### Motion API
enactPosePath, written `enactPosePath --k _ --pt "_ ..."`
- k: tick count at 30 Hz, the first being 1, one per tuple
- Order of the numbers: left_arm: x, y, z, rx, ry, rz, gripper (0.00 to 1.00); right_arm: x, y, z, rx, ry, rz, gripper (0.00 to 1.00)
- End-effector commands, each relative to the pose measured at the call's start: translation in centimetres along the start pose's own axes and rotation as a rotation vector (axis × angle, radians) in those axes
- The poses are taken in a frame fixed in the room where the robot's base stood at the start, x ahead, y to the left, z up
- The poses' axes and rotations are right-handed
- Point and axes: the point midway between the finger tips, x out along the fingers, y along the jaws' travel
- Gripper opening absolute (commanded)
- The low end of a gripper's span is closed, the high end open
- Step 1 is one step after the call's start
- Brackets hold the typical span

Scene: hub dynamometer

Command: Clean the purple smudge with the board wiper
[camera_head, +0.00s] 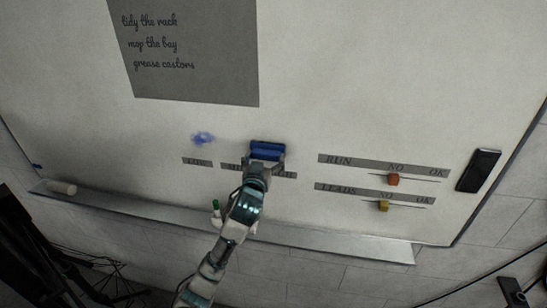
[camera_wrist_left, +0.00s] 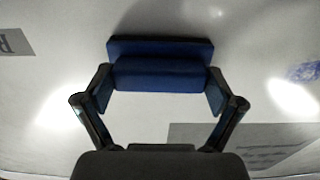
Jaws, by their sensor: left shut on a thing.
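The purple smudge (camera_head: 203,138) is a small blue-violet blot on the whiteboard (camera_head: 300,110), left of my left gripper. It also shows at the right edge of the left wrist view (camera_wrist_left: 304,71). The board wiper (camera_head: 267,150) is a blue block. My left gripper (camera_head: 265,161) is shut on it, with a finger on each side in the left wrist view (camera_wrist_left: 160,90). The wiper is at the board, to the right of the smudge and apart from it. I cannot tell whether its face touches the board. My right gripper is not in view.
A grey note sheet (camera_head: 190,55) is above the smudge. Label strips (camera_head: 197,161) are below it. Sliders with a red knob (camera_head: 393,180) and a yellow knob (camera_head: 383,207) and a black device (camera_head: 478,170) are at right. A tray ledge (camera_head: 330,243) runs below, with a green-tipped marker (camera_head: 216,207).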

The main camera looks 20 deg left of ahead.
Motion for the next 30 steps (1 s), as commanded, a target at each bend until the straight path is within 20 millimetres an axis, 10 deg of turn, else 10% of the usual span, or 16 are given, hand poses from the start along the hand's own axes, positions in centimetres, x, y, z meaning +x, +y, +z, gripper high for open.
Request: enactPosePath --k 30 --pt "-1.2 -3.9 -0.1 0.0 0.003 0.001 0.6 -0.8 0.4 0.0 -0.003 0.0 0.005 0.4"
